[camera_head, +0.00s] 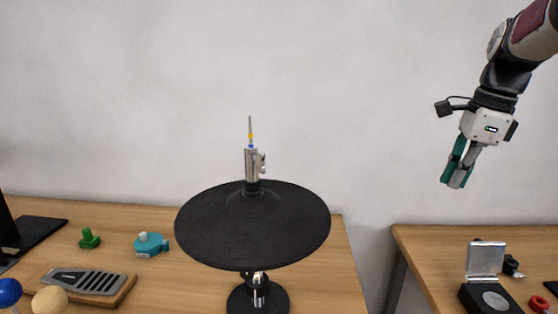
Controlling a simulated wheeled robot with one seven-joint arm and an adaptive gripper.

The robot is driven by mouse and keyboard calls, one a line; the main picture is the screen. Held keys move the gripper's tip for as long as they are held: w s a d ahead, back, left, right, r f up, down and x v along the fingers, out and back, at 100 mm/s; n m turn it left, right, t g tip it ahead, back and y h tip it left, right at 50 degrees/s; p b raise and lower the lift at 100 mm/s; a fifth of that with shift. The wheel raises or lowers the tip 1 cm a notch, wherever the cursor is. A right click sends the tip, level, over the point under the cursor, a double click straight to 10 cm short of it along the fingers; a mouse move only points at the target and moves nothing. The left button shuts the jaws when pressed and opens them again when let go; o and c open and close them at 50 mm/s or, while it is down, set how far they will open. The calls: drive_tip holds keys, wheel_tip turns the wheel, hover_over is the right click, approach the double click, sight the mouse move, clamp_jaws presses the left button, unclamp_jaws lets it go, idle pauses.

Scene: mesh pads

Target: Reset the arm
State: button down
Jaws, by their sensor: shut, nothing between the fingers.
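My gripper (456,182) hangs at the upper right, at the end of my arm, which comes in from the top right corner. Its fingers, teal and grey, point down and slightly left, and are shut with nothing between them. It is in the air in front of the white wall, above and to the left of the right table's open box, and touches nothing.
A black cymbal-like mesh pad (250,235) stands on the left wooden table (332,290). Beside it are a teal bottle (151,245), a green knob (89,239) and a grater on a board (85,281). The right table (430,245) holds an open-lidded box (487,297). A gap separates the tables.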

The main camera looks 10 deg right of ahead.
drive_tip(key=s+a+n+t+p, duration=0.1)
drive_tip(key=s+a+n, duration=0.5)
drive_tip(key=a+n, duration=0.15)
drive_tip(key=s+a+n+p, duration=0.1)
drive_tip(key=s+a+n, duration=0.45)
drive_tip(key=a, duration=0.35)
drive_tip(key=s+a+f+n+t, duration=0.1)
drive_tip(key=s+a+f+n, duration=0.4)
drive_tip(key=s+n, duration=0.4)
drive_tip(key=shift+s+a+f+n+h+p, duration=0.3)
drive_tip(key=shift+a+f+n+h+p, duration=0.15)
drive_tip(key=shift+n, duration=0.75)
drive_tip(key=shift+r, duration=0.15)
